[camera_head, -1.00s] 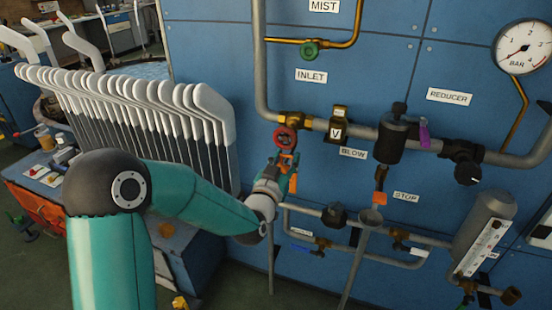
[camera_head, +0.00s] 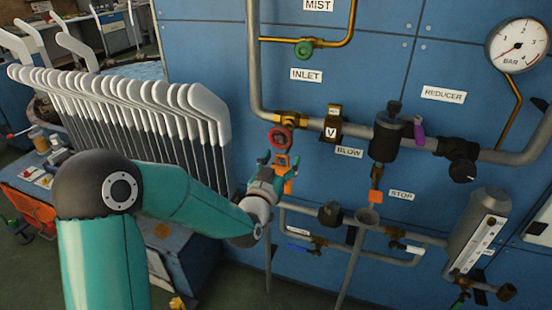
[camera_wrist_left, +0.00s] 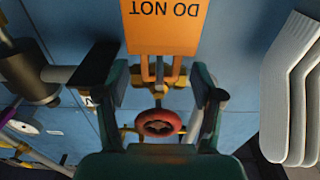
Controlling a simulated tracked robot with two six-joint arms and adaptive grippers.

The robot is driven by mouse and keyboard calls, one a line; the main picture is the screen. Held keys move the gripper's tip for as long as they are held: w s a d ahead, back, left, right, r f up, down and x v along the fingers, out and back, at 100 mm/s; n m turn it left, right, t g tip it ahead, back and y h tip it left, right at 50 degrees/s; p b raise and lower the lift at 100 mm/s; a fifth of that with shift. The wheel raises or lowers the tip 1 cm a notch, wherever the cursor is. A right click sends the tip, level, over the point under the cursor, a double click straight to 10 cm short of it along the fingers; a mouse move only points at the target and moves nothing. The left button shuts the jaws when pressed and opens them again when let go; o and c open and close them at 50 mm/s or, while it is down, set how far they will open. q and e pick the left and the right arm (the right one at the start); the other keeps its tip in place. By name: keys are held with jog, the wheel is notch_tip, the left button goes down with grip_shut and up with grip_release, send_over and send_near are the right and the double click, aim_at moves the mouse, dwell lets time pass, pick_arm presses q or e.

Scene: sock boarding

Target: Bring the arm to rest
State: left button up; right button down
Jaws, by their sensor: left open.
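My left gripper (camera_head: 279,164) is open in front of the blue panel, just below the red handwheel (camera_head: 280,141) of the inlet pipe. In the left wrist view the two fingers of my left gripper (camera_wrist_left: 158,92) stand wide apart. The red handwheel (camera_wrist_left: 159,123) shows between them, with nothing visibly gripped. An orange tag (camera_wrist_left: 165,30) reading "DO NOT" hangs near the fingertips in that view. Whether it touches a finger I cannot tell. In the head view orange (camera_head: 288,186) shows beside the gripper. My right gripper is not in view.
A rack of several white sock boards (camera_head: 120,105) stands left of the gripper, behind my left arm. A blue bench (camera_head: 190,255) is below.

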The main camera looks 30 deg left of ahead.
pick_arm(q)
jog(key=v, duration=0.7)
jog(key=d+f+m+g+h, duration=0.1)
jog(key=d+f+g+h, duration=0.3)
jog(key=f, duration=1)
jog(key=s+d+f+m+g+h, duration=0.1)
jog(key=s+d+f+g, duration=0.3)
jog(key=f, duration=0.6)
jog(key=s+d+f+g+h, duration=0.15)
jog(key=s+d+f, duration=0.25)
jog(key=d+f, duration=0.4)
jog(key=s+d+f+g+h, duration=0.1)
jog(key=s+d+f+g, duration=0.1)
jog(key=s+f+g, duration=0.3)
jog(key=s+d+f+g+h, duration=0.1)
jog(key=s+d+f+g, duration=0.1)
jog(key=s, duration=0.5)
notch_tip(320, 180, up, 13)
jog(key=s+n+p, duration=0.1)
jog(key=p, duration=1.2)
jog(key=shift+s+g, duration=0.35)
jog(key=shift+g, duration=0.1)
jog(key=shift+a+f, duration=0.1)
jog(key=shift+f, duration=0.05)
